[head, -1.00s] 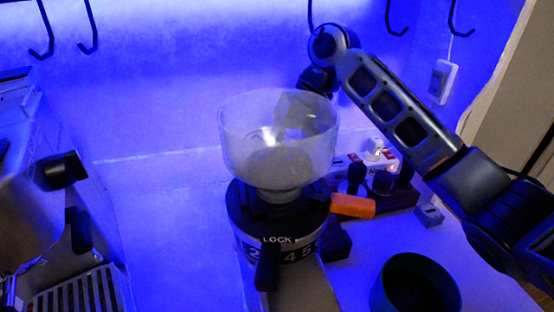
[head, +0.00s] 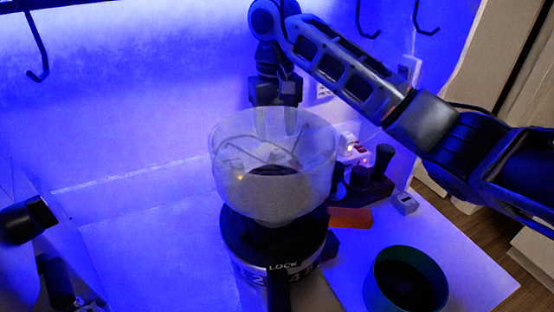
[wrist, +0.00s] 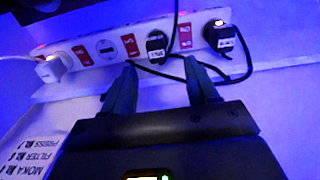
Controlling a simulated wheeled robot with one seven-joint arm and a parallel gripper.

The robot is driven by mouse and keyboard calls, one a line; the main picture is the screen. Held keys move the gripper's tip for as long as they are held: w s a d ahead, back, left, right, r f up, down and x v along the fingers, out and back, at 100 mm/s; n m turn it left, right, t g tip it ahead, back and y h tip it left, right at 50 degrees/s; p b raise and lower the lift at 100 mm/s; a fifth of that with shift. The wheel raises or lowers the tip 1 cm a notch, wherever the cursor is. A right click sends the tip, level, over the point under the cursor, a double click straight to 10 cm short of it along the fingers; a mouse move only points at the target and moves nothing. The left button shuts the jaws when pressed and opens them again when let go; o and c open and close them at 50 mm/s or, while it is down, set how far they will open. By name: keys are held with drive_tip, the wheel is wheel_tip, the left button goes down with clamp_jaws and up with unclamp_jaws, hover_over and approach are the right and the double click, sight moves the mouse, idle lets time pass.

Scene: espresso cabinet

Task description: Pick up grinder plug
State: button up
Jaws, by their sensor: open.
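In the wrist view a white power strip (wrist: 105,48) with red switches runs along the top. A black plug (wrist: 156,47) sits in it ahead of my open, empty gripper (wrist: 160,66). Another black plug (wrist: 222,37) is to the right and a white plug (wrist: 50,70) to the left. The plugs carry small labels that I cannot read, so I cannot tell which is the grinder's. In the head view my gripper (head: 277,122) points down behind the grinder's clear hopper (head: 275,185), its fingertips partly seen through it. The strip (head: 352,150) shows partly at right.
The grinder (head: 270,255) stands in front of my gripper. A dark round bowl (head: 405,280) and an orange block (head: 350,218) are to the right. Black cables (wrist: 165,74) cross near my fingertips. A printed label (wrist: 38,155) lies at lower left in the wrist view.

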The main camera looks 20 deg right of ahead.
drive_tip(key=f, duration=0.2)
drive_tip(key=f+b, duration=0.1)
drive_tip(key=f, duration=0.2)
drive_tip(key=shift+s+d+f, duration=0.15)
drive_tip(key=shift+d+f, duration=0.05)
drive_tip(key=shift+f, duration=1.15)
clamp_jaws()
